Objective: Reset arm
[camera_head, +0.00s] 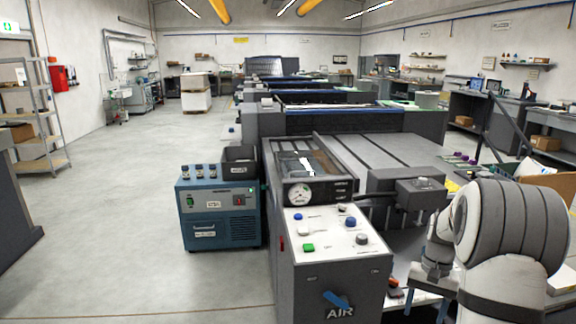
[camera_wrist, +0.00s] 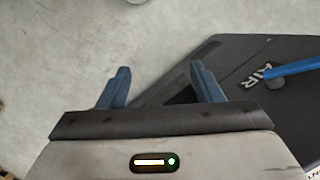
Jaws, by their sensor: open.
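My gripper (camera_wrist: 162,78) is open in the wrist view, with two blue fingers spread apart and nothing between them. In the head view my arm fills the lower right, and the gripper hangs down near the bottom edge, to the right of the grey console (camera_head: 335,277). In the wrist view the dark console front (camera_wrist: 245,95) lies behind and to the right of the fingers. Its blue lever (camera_wrist: 290,69) beside the AIR lettering is to the right of the fingers, apart from them. The same lever (camera_head: 337,299) shows tilted in the head view.
The console top has a round gauge (camera_head: 306,194) and several coloured buttons and knobs. A blue unit (camera_head: 220,212) stands to its left. A long press (camera_head: 345,122) runs behind. Floor (camera_head: 130,230) at left is open. A metal shelf (camera_head: 35,115) stands far left.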

